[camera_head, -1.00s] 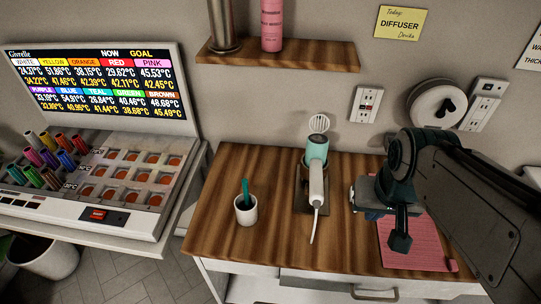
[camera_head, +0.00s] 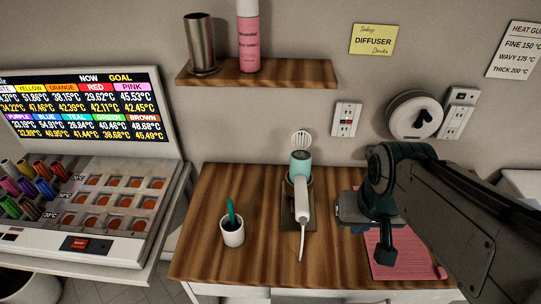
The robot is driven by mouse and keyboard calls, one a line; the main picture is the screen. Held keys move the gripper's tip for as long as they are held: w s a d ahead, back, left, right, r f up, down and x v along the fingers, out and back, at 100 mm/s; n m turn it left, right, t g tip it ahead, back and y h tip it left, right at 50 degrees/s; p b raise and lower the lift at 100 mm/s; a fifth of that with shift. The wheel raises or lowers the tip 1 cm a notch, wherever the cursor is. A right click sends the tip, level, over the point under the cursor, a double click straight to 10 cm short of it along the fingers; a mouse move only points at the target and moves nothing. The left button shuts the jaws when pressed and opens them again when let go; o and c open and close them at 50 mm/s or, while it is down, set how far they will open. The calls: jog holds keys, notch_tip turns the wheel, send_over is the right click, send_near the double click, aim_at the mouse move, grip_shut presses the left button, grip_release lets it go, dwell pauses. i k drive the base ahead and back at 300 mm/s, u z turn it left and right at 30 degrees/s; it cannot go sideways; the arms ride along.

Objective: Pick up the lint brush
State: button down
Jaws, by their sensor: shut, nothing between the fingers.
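I cannot pick out a lint brush for certain. A teal handle (camera_head: 231,211) stands upright in a white cup (camera_head: 232,234) on the wooden counter; its lower end is hidden, so I cannot tell what tool it is. My gripper (camera_head: 386,254) is at the right, over the pink mat (camera_head: 405,262). It appears shut and holds nothing visible.
A teal and white hair dryer (camera_head: 301,196) rests on a dark stand between cup and gripper, its cord hanging forward. A shelf (camera_head: 290,74) with a metal cylinder (camera_head: 200,45) and pink can (camera_head: 248,38) is above. A heater with colored pens (camera_head: 35,185) stands left. The counter between cup and dryer is clear.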

aim_at(229, 203)
jog(key=u, duration=0.05)
jog(key=k, duration=1)
jog(key=u, duration=1.05)
jog(key=i, duration=0.65)
jog(key=z, duration=1.55)
